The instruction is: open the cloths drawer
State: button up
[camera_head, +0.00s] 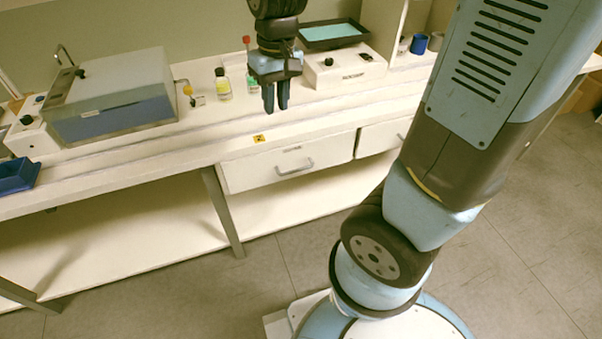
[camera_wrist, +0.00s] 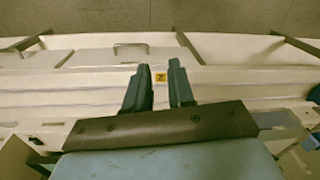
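Two white drawers sit under the bench top, both shut. The nearer drawer (camera_head: 265,175) has a bar handle (camera_head: 296,168) and a label too small to read. The other drawer (camera_head: 377,140) is to its right and partly hidden behind my arm. I cannot tell from the labels which is the cloths drawer. My gripper (camera_head: 276,108) hangs above the bench top, behind and above the nearer drawer, with its fingers pointing down. In the wrist view my gripper (camera_wrist: 158,68) has its fingers apart with nothing between them. The nearer drawer's handle (camera_wrist: 130,46) shows ahead and left of them.
A grey-lidded box (camera_head: 110,100), a yellow-labelled bottle (camera_head: 223,85), a white box (camera_head: 342,72) and a black tray (camera_head: 332,33) stand on the bench. A blue tray (camera_head: 18,175) is at the left. A yellow sticker (camera_head: 259,139) marks the front edge. The floor before the drawers is clear.

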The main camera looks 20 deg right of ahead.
jog(key=w+a+f+g+h, duration=0.15)
jog(key=a+f, duration=0.25)
jog(key=f, duration=0.5)
jog(key=n+t+h, duration=0.7)
jog(key=n+h, duration=0.1)
jog(key=h, duration=0.6)
send_near(294, 171)
jog(key=x, duration=1)
jog(key=shift+w+d+f, duration=0.1)
jog(key=shift+w+f, duration=0.15)
jog(key=shift+f, duration=0.05)
jog(key=shift+c, duration=0.3)
grip_shut()
